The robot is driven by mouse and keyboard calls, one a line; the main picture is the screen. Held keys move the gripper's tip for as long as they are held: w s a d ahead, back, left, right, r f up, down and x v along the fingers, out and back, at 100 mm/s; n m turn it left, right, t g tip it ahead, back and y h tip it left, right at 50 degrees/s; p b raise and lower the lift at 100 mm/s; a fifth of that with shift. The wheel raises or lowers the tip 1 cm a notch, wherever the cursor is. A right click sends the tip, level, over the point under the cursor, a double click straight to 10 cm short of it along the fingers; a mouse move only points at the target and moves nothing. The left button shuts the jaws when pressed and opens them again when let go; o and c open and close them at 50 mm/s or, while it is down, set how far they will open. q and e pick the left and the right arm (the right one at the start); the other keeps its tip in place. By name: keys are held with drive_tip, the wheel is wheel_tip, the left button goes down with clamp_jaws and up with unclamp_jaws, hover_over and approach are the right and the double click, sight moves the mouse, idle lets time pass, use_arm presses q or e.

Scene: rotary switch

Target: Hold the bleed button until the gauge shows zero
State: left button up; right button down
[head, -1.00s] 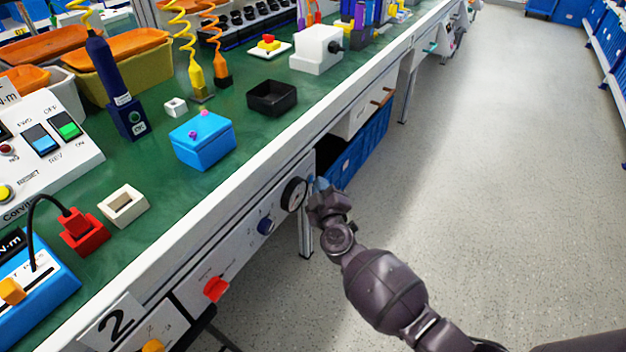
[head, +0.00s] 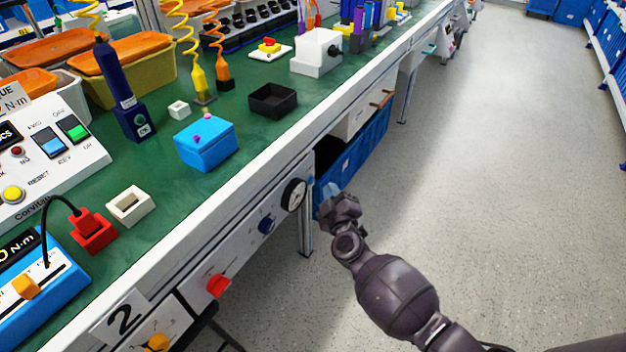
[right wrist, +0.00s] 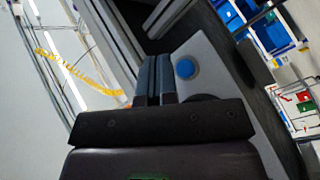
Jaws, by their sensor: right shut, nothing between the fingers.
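The round blue button (right wrist: 185,69) sits on a light panel in the right wrist view, uncovered, just right of my fingertips. In the head view it is a small blue spot (head: 311,181) at the panel's far end. The gauge (head: 293,194), white-faced with a dark rim, is beside it on the bench front; its needle is too small to read. My right gripper (head: 331,189) is shut and empty, right of the button and apart from it. Its closed fingers also show in the right wrist view (right wrist: 155,77). My left gripper is not in view.
A blue bin (head: 350,165) is under the bench just beyond my gripper. The floor (head: 480,180) to the right is clear.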

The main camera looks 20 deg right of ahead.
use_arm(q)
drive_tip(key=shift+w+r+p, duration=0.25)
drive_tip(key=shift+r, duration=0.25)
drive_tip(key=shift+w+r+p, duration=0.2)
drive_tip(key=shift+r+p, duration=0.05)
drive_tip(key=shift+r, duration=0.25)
use_arm(e)
drive_tip(key=s+d, duration=0.2)
drive_tip(key=shift+s, duration=0.35)
